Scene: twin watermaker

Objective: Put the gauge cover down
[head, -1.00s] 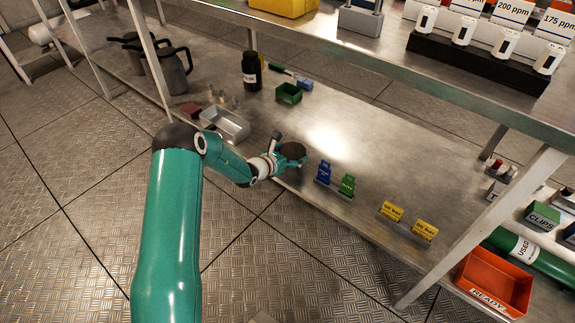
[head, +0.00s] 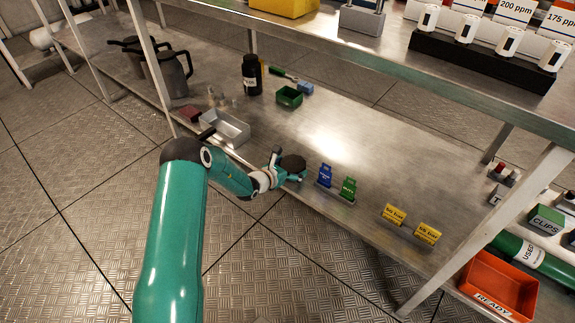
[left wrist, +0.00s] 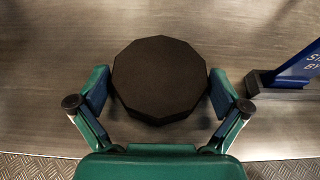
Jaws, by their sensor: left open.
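The gauge cover, a dark many-sided disc (head: 293,163), is at the front edge of the lower shelf, left of the blue tag. In the left wrist view the cover (left wrist: 160,78) lies flat between the fingers of my left gripper (head: 290,166), over the bare metal shelf. The left gripper (left wrist: 160,88) is open, with one finger close beside each side of the cover. The cover's underside is hidden, so its contact with the shelf cannot be told for sure. My right gripper is not in view.
A blue tag (head: 325,175) and a green tag (head: 348,188) stand just right of the cover, with yellow tags (head: 394,214) further right. A metal tray (head: 226,129) and a green box (head: 289,97) are behind left. The middle of the lower shelf (head: 400,165) is clear.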

